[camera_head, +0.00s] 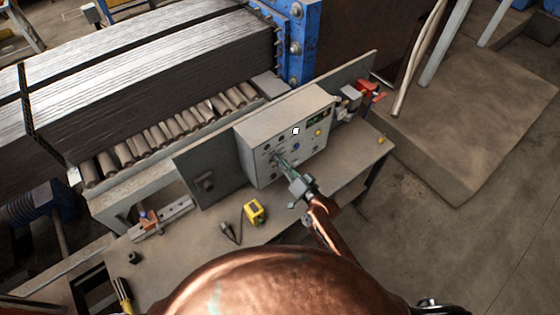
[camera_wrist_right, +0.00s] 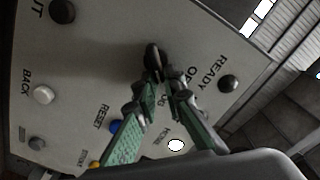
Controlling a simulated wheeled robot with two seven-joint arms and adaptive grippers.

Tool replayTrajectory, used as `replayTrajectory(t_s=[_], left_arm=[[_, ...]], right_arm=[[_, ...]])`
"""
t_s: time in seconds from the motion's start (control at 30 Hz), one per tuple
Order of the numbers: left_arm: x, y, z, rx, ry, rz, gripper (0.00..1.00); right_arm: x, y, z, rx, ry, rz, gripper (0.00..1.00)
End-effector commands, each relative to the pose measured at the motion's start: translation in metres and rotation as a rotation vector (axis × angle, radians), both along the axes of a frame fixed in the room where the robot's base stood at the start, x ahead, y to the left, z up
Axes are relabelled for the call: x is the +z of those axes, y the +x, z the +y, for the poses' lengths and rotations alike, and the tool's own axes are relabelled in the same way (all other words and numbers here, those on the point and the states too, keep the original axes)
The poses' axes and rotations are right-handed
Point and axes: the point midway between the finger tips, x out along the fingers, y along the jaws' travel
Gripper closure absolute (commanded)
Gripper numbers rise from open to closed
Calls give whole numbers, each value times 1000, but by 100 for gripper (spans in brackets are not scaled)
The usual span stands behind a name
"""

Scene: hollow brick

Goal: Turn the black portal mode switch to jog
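The grey control box (camera_head: 285,118) stands on the workbench, its panel full of knobs and buttons. The black portal mode switch (camera_wrist_right: 152,57) is an elongated knob in the right wrist view, with lettering that looks like JOG just below it. My right gripper (camera_wrist_right: 163,80) has its two green fingers close together around the lower end of this switch. In the head view my right gripper (camera_head: 282,163) reaches the panel's left part and hides the switch. My left gripper is not in view.
A blue button (camera_wrist_right: 116,126), a white button (camera_wrist_right: 43,95) and a dark button (camera_wrist_right: 229,83) sit around the switch. A yellow tool (camera_head: 254,211) and a dark pointed tool (camera_head: 230,234) lie on the bench (camera_head: 190,240). A roller conveyor (camera_head: 170,133) runs behind.

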Motion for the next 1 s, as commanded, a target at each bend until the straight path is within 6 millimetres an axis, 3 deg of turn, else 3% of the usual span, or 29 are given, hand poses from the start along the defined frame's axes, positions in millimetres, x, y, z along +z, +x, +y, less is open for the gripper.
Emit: replayTrajectory(t_s=[0.23,0.57,1.0], left_arm=[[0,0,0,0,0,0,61],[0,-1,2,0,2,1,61],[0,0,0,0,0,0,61]], right_arm=[[0,0,0,0,-1,-1,74],[-1,-3,-2,0,-2,1,74],[-1,-68,-50,0,-3,1,74]])
